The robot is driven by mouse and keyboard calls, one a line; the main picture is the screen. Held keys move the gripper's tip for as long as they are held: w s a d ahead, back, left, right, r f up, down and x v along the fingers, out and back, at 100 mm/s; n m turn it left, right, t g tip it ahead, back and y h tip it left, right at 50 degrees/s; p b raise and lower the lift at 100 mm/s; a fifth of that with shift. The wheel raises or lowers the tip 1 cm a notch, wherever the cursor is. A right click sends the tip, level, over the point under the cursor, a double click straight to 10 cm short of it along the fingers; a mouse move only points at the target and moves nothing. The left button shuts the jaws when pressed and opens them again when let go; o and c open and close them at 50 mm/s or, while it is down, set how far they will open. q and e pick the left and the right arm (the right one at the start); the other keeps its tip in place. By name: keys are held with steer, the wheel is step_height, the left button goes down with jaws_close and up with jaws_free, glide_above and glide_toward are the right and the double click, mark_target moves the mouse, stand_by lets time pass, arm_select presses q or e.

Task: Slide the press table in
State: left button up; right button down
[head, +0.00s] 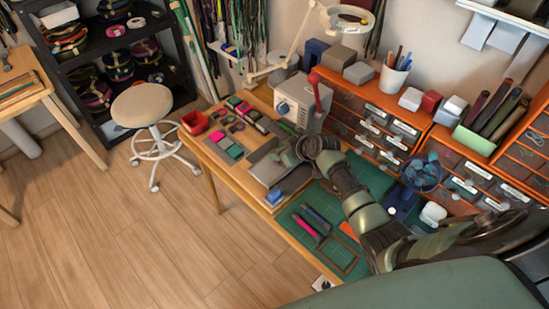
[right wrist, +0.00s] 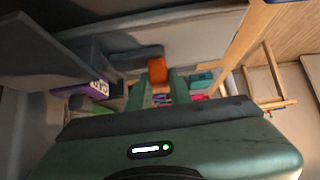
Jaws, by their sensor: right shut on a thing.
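The press (head: 299,105) is a pale grey box with a red lever (head: 319,93), standing on the wooden workbench. A flat grey plate, seemingly the press table (head: 266,168), lies in front of it toward the bench's front edge. My right gripper (head: 290,156) is low at the plate's right side, its arm reaching in from the lower right. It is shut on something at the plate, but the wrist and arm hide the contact. In the right wrist view the two greenish fingers (right wrist: 158,92) point away from the camera. My left gripper is out of view.
A green cutting mat (head: 300,207) with pens lies right of the plate, beside a blue block (head: 274,196). Coloured blocks and a red bin (head: 195,123) are at the bench's left. Orange drawers (head: 370,120) line the back. A stool (head: 142,105) stands on open floor.

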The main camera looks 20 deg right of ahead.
steer(key=shift+d, duration=0.1)
steer(key=c, duration=1.3)
jaws_free()
steer(key=shift+v, duration=3.85)
